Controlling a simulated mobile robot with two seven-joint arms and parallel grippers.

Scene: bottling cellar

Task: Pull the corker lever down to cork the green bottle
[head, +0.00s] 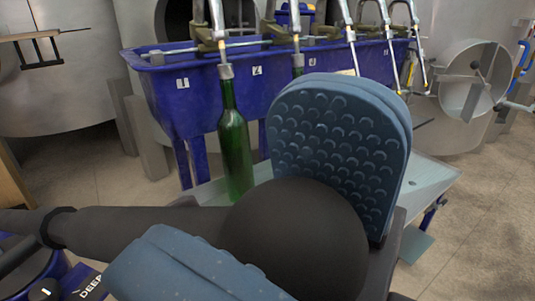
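The corker lever ends in a big black ball knob (300,245) on a dark rod (140,221) that comes in from the left, close to the camera. My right gripper (262,215), reaching in from the lower right, has its two blue dimpled pads on either side of the knob. No gap shows between pads and knob; the contact faces are hidden. The green bottle (234,145) stands upright on a grey surface behind the knob, under the first filling spout (225,72). Its foot is partly hidden. The corker's head is out of view. My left gripper is not in view.
A blue filling trough (190,105) with numbered spouts stands behind the bottle. A grey tabletop (430,178) lies to the right of my gripper. Steel tanks (70,85) stand behind, a round opening (465,85) at right. The tiled floor at right is clear.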

